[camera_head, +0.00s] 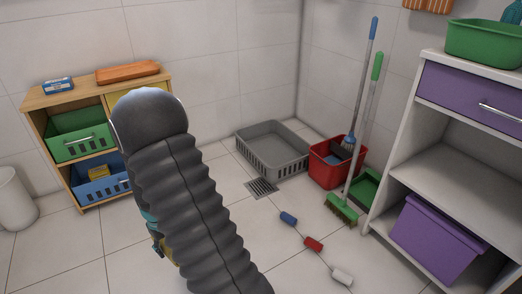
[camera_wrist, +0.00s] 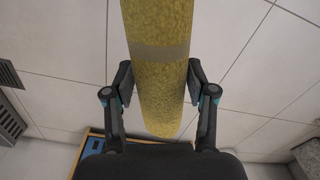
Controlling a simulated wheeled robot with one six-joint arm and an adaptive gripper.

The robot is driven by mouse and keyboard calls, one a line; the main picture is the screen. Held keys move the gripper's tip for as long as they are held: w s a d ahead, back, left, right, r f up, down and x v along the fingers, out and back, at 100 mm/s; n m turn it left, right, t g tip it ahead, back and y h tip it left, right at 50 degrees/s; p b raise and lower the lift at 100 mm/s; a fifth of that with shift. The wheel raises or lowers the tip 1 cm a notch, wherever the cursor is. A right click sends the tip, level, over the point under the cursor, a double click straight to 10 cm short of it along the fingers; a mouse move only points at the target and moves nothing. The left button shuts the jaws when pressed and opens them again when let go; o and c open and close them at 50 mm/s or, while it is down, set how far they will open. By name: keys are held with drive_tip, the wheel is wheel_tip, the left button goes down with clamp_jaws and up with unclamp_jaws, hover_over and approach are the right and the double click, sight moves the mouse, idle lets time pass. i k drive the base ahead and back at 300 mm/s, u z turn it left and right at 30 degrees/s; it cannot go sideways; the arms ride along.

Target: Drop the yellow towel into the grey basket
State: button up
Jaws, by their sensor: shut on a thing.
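The yellow towel (camera_wrist: 165,70) is a rolled cylinder with a paler band. In the wrist view, my gripper (camera_wrist: 160,95) is shut on it, one finger on each side. In the head view, my ribbed arm hides most of the gripper (camera_head: 155,235); a bit of yellow towel (camera_head: 169,249) shows beside it. The grey basket (camera_head: 264,162), open-topped with slotted sides, stands on the floor by the back wall, to the right of and beyond my gripper. A grey slotted edge (camera_wrist: 9,118) at the left of the wrist view looks like this basket.
A wooden shelf (camera_head: 95,98) with green (camera_head: 82,147) and blue (camera_head: 98,190) bins stands left. A red bucket (camera_head: 325,175), a broom (camera_head: 343,209) and a white cabinet (camera_head: 450,182) are right. A floor drain (camera_head: 261,188) lies before the basket; floats on a cord (camera_head: 313,243) lie nearby.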

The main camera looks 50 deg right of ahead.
sight(276, 154)
drive_tip(key=z, duration=0.05)
drive_tip(key=i, duration=1.7)
drive_tip(key=z, duration=1.4)
drive_tip(key=i, duration=0.95)
drive_tip(key=z, duration=1.1)
drive_tip(key=i, duration=0.5)
drive_tip(key=u, duration=0.05)
